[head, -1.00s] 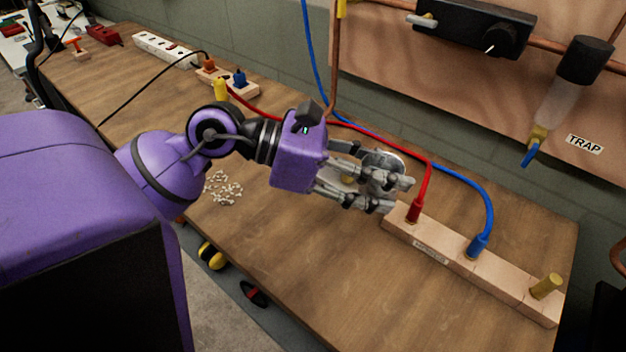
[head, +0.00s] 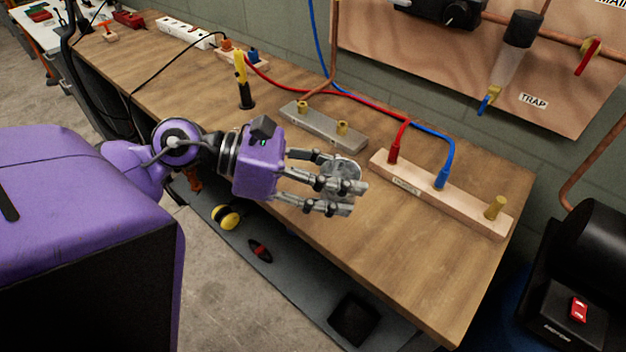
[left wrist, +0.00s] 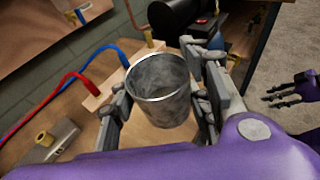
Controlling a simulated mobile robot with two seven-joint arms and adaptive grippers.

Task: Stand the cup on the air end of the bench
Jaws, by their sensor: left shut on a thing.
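The cup (head: 347,172) is a grey metal tumbler with a bright rim. It also shows in the left wrist view (left wrist: 160,95), open end up and roughly upright. My left gripper (head: 340,190) is shut on the cup, with fingers on both sides of it. It holds the cup over the bench (head: 390,265); the gap below is hard to judge. The bench's right end, below the TRAP board, is bare in front of a wooden block. My right gripper shows only in the left wrist view (left wrist: 285,98), off to the right, empty with fingers apart.
The wooden block (head: 425,191) carries red and blue hoses and a brass stub. A grey metal bar (head: 322,127) with brass fittings lies behind my left gripper. A yellow-and-black tool (head: 243,85) stands farther left. A black machine (head: 590,265) stands beyond the right end.

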